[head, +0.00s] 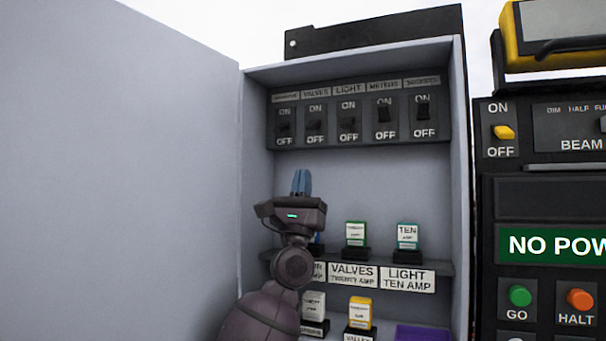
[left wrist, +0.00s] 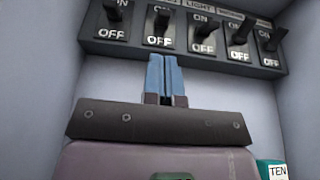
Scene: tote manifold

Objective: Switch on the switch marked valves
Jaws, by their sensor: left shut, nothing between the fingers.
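The valves switch (head: 315,126) is the second from the left in the row of switches at the top of the open cabinet. Its lever looks tilted down towards OFF. It also shows in the left wrist view (left wrist: 163,22), just above my fingertips. My left gripper (head: 301,180) is shut and empty, its blue fingers pointing up. The fingertips are below the switch row and apart from it in the head view. In the left wrist view the left gripper (left wrist: 166,75) lines up roughly under the valves switch. My right gripper is not in view.
Neighbouring switches stand close by: the light switch (head: 348,123) on the right looks down, the meters switch (head: 385,114) looks up. Below is a shelf (head: 444,268) with fuses and a VALVES label (head: 352,274). The open door (head: 120,170) fills the left.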

